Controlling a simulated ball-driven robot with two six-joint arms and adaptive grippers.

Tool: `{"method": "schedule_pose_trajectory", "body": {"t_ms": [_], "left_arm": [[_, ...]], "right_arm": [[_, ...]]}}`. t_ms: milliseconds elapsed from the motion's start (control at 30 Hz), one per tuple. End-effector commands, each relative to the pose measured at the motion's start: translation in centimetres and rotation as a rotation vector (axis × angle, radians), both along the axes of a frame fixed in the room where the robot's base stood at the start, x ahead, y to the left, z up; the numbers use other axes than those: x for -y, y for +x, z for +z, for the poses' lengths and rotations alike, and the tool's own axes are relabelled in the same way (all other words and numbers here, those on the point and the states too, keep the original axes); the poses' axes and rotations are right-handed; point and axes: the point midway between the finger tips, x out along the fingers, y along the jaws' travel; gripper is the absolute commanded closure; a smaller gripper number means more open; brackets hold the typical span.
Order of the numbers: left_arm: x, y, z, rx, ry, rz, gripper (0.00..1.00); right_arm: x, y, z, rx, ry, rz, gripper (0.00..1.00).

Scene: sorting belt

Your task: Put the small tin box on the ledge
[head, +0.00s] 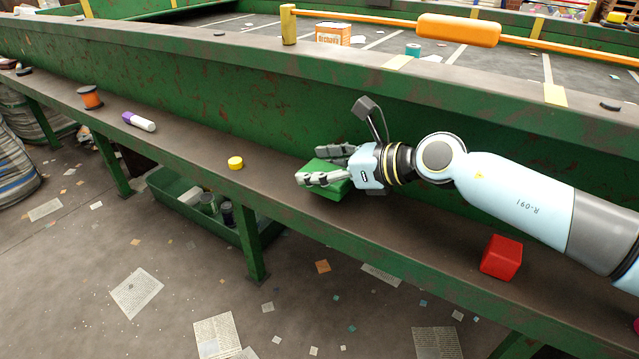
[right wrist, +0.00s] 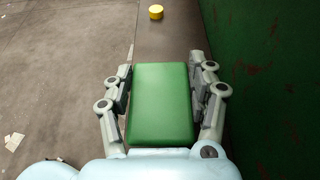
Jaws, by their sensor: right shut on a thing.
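A small green box (head: 327,178) with rounded edges is between the fingers of my right gripper (head: 334,167). In the right wrist view the box (right wrist: 162,105) fills the space between the two fingers, and the right gripper (right wrist: 163,85) is shut on it from both sides. The box is at the ledge (head: 400,215), the long dark shelf along the green belt wall. I cannot tell whether its underside touches the ledge. My fingers and palm hide part of it in the head view. My left gripper is not in view.
On the ledge stand a yellow cylinder (head: 235,163), a purple-white marker (head: 139,121), an orange spool (head: 90,97) and a red block (head: 501,257). An orange-labelled box (head: 333,34) is beyond the green wall (head: 250,105). Ledge between the yellow cylinder and the green box is clear.

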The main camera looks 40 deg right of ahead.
Motion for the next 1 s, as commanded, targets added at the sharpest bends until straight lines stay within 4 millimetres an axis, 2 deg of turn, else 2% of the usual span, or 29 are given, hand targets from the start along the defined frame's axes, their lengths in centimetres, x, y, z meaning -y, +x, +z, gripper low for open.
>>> {"method": "schedule_pose_trajectory", "body": {"t_ms": [33, 133, 500, 533, 700, 1000], "left_arm": [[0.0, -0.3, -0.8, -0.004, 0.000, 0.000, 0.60], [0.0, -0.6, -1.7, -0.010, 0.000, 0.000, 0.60], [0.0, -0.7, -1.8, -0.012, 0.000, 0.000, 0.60], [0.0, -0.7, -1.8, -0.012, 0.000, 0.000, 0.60], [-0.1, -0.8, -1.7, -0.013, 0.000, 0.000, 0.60], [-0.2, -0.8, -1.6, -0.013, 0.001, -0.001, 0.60]], "right_arm": [[0.0, -0.1, -1.3, -0.004, 0.001, -0.001, 0.81], [0.0, -0.1, -2.8, -0.004, 0.001, -0.001, 0.81], [-0.1, -0.1, -3.1, -0.002, -0.001, 0.000, 0.81], [-0.1, -0.1, -3.1, -0.002, -0.001, 0.000, 0.42], [-0.1, -0.1, -3.0, -0.002, -0.001, 0.000, 0.19], [-0.1, -0.1, -2.8, -0.001, 0.000, 0.000, 0.19]]}}
